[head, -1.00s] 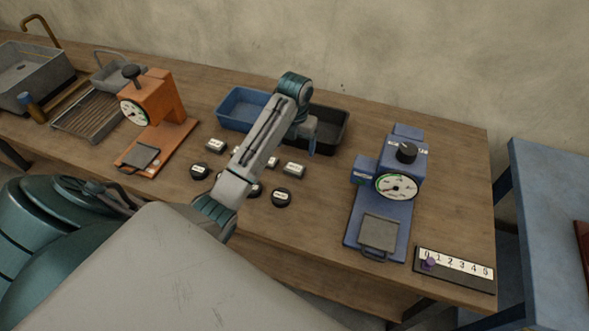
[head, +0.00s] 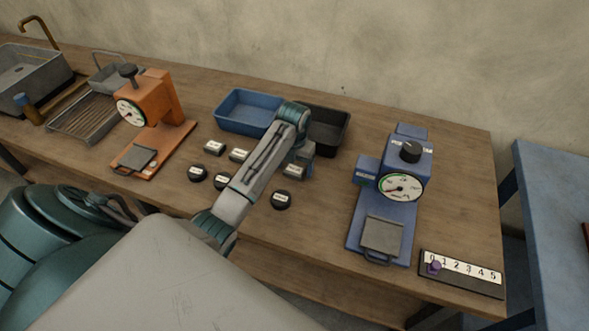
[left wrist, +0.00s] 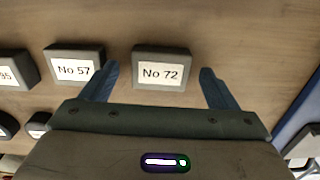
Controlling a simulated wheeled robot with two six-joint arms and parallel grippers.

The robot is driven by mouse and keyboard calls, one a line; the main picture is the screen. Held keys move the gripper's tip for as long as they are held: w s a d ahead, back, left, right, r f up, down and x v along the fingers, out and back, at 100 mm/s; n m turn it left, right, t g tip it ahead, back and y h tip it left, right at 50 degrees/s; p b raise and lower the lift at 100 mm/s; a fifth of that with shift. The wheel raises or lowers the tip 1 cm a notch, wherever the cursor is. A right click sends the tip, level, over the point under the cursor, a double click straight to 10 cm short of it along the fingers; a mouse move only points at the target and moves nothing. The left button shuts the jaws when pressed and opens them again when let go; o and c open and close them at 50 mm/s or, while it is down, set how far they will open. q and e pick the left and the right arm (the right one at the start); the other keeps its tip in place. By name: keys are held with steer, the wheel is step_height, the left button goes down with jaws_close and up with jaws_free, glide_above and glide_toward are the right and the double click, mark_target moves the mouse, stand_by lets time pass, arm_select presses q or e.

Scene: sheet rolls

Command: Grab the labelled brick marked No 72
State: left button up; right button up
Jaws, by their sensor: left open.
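The brick marked No 72 (left wrist: 162,70) is a dark grey block with a white label, lying on the wooden table in the left wrist view. It sits between the two spread blue fingers of my left gripper (left wrist: 158,88), apart from both. In the head view a labelled brick (head: 294,171) shows just below my left gripper (head: 301,160), its label too small to read. My left gripper is open and empty. My right gripper is not in view.
The brick No 57 (left wrist: 76,68) lies close beside the left finger. Several round dark weights, one at the front (head: 281,200), lie nearby. A blue tray (head: 222,113) and a black tray (head: 342,133) stand behind. A blue scale (head: 376,215) stands right, an orange scale (head: 180,135) left.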

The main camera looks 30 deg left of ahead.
arm_select(q)
steer(key=shift+f, duration=0.45)
steer(key=c, duration=1.1)
steer(key=shift+r, duration=0.2)
